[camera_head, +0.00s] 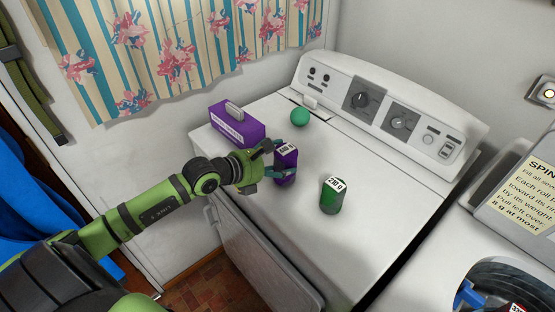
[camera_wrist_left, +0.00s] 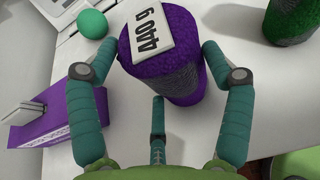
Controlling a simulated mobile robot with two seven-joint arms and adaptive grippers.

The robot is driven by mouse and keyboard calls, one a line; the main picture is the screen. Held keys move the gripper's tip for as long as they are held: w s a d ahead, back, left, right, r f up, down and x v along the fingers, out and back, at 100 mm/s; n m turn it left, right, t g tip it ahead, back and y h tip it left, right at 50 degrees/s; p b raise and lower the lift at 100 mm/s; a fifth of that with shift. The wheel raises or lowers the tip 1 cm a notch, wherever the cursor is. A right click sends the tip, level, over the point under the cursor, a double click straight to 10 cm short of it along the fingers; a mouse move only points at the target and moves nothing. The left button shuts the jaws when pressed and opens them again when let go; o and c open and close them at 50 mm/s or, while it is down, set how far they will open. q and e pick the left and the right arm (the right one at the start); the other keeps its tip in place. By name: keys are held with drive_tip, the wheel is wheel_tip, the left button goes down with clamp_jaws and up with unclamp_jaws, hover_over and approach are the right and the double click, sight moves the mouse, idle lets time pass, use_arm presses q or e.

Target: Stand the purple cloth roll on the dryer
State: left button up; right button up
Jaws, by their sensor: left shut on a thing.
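The purple cloth roll (camera_head: 286,168) is upright at the dryer top (camera_head: 262,217), with a white "440 g" label on its upper end. My left gripper (camera_head: 275,162) is shut on it, its fingers around its sides. In the left wrist view the purple roll (camera_wrist_left: 172,62) has a grey band round its middle and sits between the teal fingers of the left gripper (camera_wrist_left: 155,72). Its lower end appears at or close above the white surface; I cannot tell whether it touches. My right gripper is not in view.
A green roll (camera_head: 331,196) labelled "210 g" stands to the right on the dryer. A green ball (camera_head: 299,117) lies behind, near the control panel (camera_head: 385,112). The dryer's front right is clear.

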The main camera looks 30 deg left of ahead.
use_arm(q)
drive_tip(key=shift+f, duration=0.15)
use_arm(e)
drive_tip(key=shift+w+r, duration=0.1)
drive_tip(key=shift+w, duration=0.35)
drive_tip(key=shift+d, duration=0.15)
use_arm(q)
drive_tip(key=o, duration=1.5)
drive_tip(key=shift+f, duration=0.15)
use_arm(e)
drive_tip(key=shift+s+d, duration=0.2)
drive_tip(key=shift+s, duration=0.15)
use_arm(q)
drive_tip(key=shift+s, duration=0.1)
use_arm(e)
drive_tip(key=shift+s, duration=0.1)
use_arm(q)
drive_tip(key=b+v, duration=0.2)
drive_tip(key=v, duration=1)
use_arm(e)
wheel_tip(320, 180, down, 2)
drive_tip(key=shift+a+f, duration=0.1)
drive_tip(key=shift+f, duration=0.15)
